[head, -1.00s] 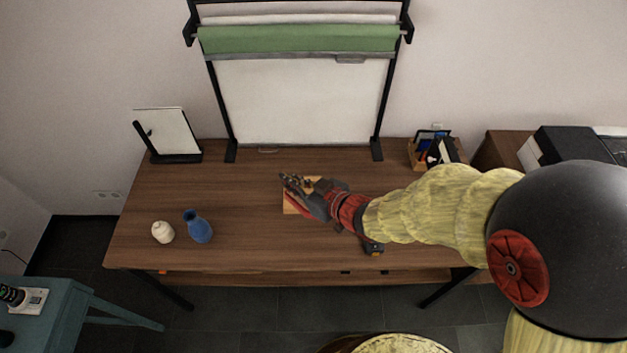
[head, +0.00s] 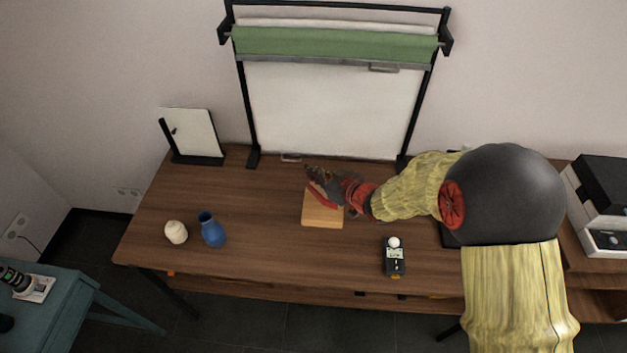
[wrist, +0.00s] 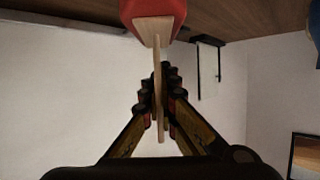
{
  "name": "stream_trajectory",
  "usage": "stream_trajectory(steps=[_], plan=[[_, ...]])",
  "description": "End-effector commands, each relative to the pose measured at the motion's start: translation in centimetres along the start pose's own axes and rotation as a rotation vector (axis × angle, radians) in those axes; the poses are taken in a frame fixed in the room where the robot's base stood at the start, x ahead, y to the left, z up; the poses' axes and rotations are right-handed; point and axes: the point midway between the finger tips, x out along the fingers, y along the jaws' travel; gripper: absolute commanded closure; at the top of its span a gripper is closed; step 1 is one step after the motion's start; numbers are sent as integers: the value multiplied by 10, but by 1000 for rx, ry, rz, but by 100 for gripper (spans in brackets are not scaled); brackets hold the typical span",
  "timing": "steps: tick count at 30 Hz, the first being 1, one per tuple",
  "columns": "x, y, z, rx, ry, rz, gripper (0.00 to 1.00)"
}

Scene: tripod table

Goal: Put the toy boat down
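The toy boat has a red hull (wrist: 152,12) and a thin pale wooden upright piece (wrist: 158,70), seen in the wrist view. My gripper (wrist: 158,82) is shut on the wooden piece, with one finger on each side of it. In the head view my gripper (head: 320,177) is over the back part of the table, above a light wooden board (head: 322,216). The boat's red hull (head: 318,195) shows just at the board's back left edge. I cannot tell whether the hull touches the board.
A blue vase (head: 212,232) and a cream jar (head: 176,232) stand on the wooden table (head: 270,235) at left. A black device with a white ball (head: 394,257) lies right of the board. A framed stand (head: 190,135) and a large white roll screen (head: 330,110) stand behind.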

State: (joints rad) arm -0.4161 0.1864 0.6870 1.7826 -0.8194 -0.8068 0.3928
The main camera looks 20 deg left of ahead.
Motion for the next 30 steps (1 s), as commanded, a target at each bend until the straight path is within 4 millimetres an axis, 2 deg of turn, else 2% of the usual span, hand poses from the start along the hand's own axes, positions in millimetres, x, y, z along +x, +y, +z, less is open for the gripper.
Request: stream_trajectory(steps=[7, 19, 30], plan=[[16, 3, 31, 1, 0, 0, 100], [18, 3, 35, 1, 0, 0, 100], [17, 3, 34, 1, -1, 0, 79]])
